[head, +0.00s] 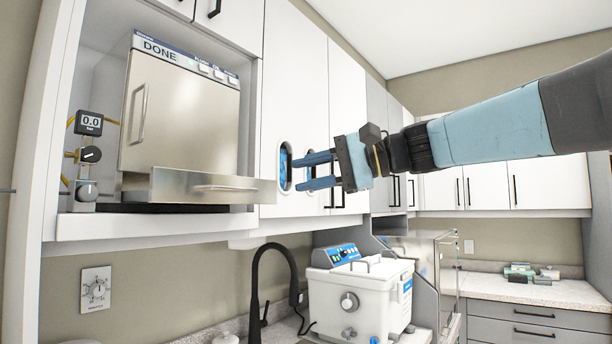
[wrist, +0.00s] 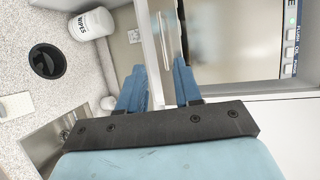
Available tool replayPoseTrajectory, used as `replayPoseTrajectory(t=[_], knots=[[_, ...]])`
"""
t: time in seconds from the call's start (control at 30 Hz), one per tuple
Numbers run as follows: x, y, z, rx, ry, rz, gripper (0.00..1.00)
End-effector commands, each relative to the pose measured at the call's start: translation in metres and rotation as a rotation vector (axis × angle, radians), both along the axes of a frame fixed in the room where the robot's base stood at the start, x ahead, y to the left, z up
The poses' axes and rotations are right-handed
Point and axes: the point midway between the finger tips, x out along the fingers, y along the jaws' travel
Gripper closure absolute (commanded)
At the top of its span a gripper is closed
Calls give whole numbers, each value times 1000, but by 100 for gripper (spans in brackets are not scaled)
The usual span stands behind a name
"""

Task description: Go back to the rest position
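My gripper (head: 297,174) is raised in front of the white upper cabinets in the head view, to the right of the autoclave (head: 185,112). Its two blue fingers point left and stand apart with nothing between them. In the wrist view my gripper (wrist: 159,66) also shows two separated, empty fingers. The autoclave display reads "DONE". Its steel door looks closed, and the steel drawer (head: 215,186) below it sticks out with a bar handle. The fingertips look clear of the drawer, though their exact distance cannot be told.
A gauge reading 0.0 (head: 89,122) and valves sit left of the autoclave. Below are a black faucet (head: 262,290) and a white bath unit (head: 360,295). The wrist view shows a wipes canister (wrist: 91,25) and a round black opening (wrist: 46,60) in the counter.

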Motion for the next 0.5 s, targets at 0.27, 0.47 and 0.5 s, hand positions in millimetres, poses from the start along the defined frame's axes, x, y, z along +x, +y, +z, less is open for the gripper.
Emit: replayPoseTrajectory(t=[0.27, 0.47, 0.5], knots=[[0, 0, -1, -3, 0, -2, 66], [-11, -13, -44, -142, -19, -41, 66], [-15, -19, -61, -199, -26, -55, 66]])
